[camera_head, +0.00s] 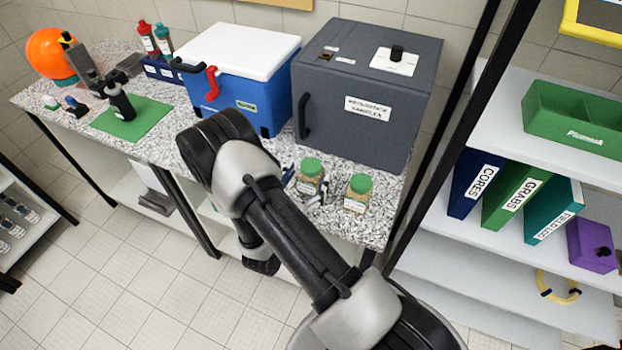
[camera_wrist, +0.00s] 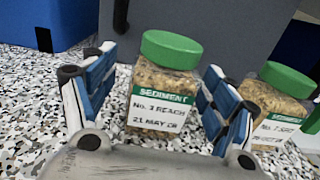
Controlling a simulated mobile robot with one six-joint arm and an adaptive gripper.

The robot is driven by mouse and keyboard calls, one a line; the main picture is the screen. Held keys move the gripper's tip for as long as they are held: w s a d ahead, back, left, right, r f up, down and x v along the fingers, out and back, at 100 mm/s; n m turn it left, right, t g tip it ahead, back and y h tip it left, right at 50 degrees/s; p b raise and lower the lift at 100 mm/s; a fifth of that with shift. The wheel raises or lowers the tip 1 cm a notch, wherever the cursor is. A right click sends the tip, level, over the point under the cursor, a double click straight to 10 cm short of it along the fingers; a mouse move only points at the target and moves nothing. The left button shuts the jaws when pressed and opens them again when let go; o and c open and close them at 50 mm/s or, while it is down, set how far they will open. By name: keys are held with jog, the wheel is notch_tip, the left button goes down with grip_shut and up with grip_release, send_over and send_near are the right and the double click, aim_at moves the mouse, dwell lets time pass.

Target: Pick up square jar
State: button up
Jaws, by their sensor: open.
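A square jar (camera_wrist: 162,82) with a green lid, brown sediment and a label reading "SEDIMENT No. 3 REACH 21 MAY" stands upright on the speckled counter.
A grey cabinet (camera_head: 400,115) stands close behind the jars, and a blue cooler (camera_head: 270,118) with a white lid is to its left. The second jar is close beside my right finger. A dark shelf post rises right of the counter (camera_head: 388,232).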

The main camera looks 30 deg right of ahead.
jog(key=b+x, duration=0.1)
jog(key=x, duration=0.5)
jog(key=shift+s+d+f, duration=0.1)
jog(key=shift+s+d, duration=0.05)
jog(key=shift+s, duration=0.05)
jog(key=shift+c, duration=0.3)
jog(key=c, duration=1.2)
